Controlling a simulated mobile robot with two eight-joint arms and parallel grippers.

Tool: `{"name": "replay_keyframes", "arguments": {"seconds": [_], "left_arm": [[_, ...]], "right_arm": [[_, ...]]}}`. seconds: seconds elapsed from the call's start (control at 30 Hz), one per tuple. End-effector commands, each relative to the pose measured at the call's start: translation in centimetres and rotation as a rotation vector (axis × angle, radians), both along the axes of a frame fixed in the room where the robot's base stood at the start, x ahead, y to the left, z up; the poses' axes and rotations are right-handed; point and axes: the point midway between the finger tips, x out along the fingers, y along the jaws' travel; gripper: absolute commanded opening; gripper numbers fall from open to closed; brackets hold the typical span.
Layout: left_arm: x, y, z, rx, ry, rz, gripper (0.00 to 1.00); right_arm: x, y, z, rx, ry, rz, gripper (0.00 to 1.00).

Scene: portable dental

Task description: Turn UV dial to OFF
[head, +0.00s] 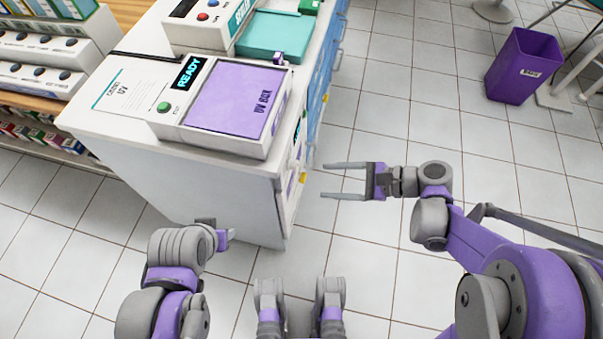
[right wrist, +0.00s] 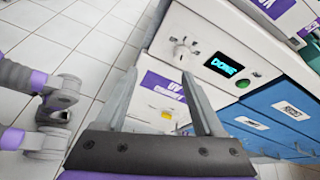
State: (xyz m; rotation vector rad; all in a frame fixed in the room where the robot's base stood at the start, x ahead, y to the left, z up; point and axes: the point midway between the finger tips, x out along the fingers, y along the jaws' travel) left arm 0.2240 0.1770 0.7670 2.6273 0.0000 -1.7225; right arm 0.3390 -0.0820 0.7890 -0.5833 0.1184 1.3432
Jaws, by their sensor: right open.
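In the right wrist view a small pale dial (right wrist: 183,50) sits on a white front panel, left of a lit display (right wrist: 223,67) reading DONE. Its pointer setting is too small to read. In the head view I cannot make out the dial; the UV box (head: 228,98) with a purple lid stands on the white cabinet. My right gripper (head: 323,181) is open and empty, fingers pointing left towards the cabinet side, apart from it. Its fingers also show in the right wrist view (right wrist: 160,74), below the dial. My left gripper (head: 220,234) is in front of the cabinet, its jaws unclear.
The UV box top has a display (head: 188,72) reading READY and a green button (head: 163,106). Below the dial are a purple UV label (right wrist: 162,84) and blue drawers (right wrist: 275,105). A purple bin (head: 523,66) stands at right.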

Motion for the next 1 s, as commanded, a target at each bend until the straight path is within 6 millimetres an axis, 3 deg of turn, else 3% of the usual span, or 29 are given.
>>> {"name": "replay_keyframes", "arguments": {"seconds": [0.03,0.13,0.3,0.43,1.0], "left_arm": [[0.1,0.0,-2.3,0.0,0.008,0.0,0.45],[0.3,0.0,-4.2,0.0,0.015,0.0,0.45],[0.4,0.0,-5.8,0.0,0.02,0.0,0.45],[0.4,0.0,-5.9,0.0,0.021,0.0,0.45],[0.5,0.0,-6.6,0.0,0.023,0.0,0.45]], "right_arm": [[1.2,-0.6,-2.1,0.104,0.056,-0.031,0.7],[2.3,-1.5,-3.1,0.284,0.145,-0.062,0.7],[3.0,-2.8,-3.7,0.46,0.227,-0.07,0.7],[3.2,-2.7,-3.6,0.497,0.245,-0.068,0.7],[5.5,6.3,-3.5,0.495,0.243,-0.066,0.7]]}}
